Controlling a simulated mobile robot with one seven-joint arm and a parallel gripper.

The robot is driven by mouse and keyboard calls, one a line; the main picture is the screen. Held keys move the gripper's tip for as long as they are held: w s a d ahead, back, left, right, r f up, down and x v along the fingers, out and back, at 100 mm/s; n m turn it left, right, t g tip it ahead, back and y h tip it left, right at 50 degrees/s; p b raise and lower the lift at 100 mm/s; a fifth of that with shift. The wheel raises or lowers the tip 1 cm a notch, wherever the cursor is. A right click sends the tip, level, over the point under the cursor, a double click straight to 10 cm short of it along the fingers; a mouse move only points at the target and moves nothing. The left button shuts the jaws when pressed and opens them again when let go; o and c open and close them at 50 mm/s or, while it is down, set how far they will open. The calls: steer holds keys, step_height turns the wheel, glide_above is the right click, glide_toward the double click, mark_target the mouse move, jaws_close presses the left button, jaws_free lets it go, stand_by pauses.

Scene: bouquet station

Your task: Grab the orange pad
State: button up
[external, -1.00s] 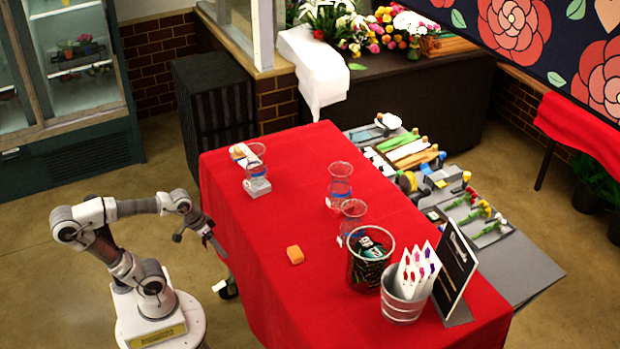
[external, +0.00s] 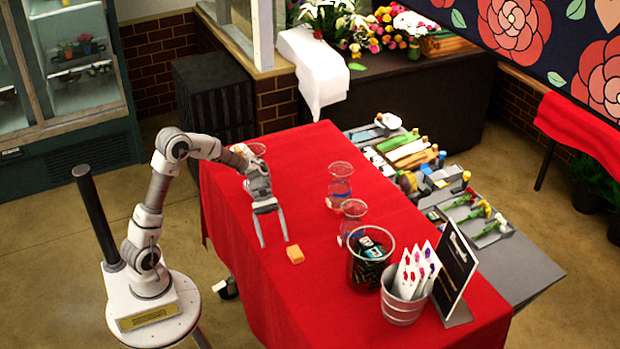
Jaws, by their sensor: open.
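The orange pad (external: 295,254) is a small block lying on the red-covered table (external: 330,300), near its left edge. My gripper (external: 274,243) is open and points down, just left of the pad and a little above it. One finger is close to the pad's upper left corner. I cannot tell whether it touches. Nothing is between the fingers.
Glass vases (external: 340,185) stand right of my gripper. A dark-filled glass container (external: 370,262), a bucket of packets (external: 402,303) and a black sign (external: 455,270) stand at the right front. The red cloth around the pad is clear.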

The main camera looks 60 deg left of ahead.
mark_target(293, 247)
steer(key=w+n+h, duration=0.1)
steer(key=w+n+h+p, duration=0.1)
steer(key=w, duration=0.1)
steer(key=w+a+f+n+h+p, duration=0.1)
steer(key=shift+w+n+t, duration=0.3)
steer(key=shift+n+t, duration=0.1)
steer(key=x, duration=0.7)
steer(key=shift+w+d+f, duration=0.1)
steer(key=shift+w+d, duration=0.1)
steer(key=shift+d, duration=0.1)
jaws_close()
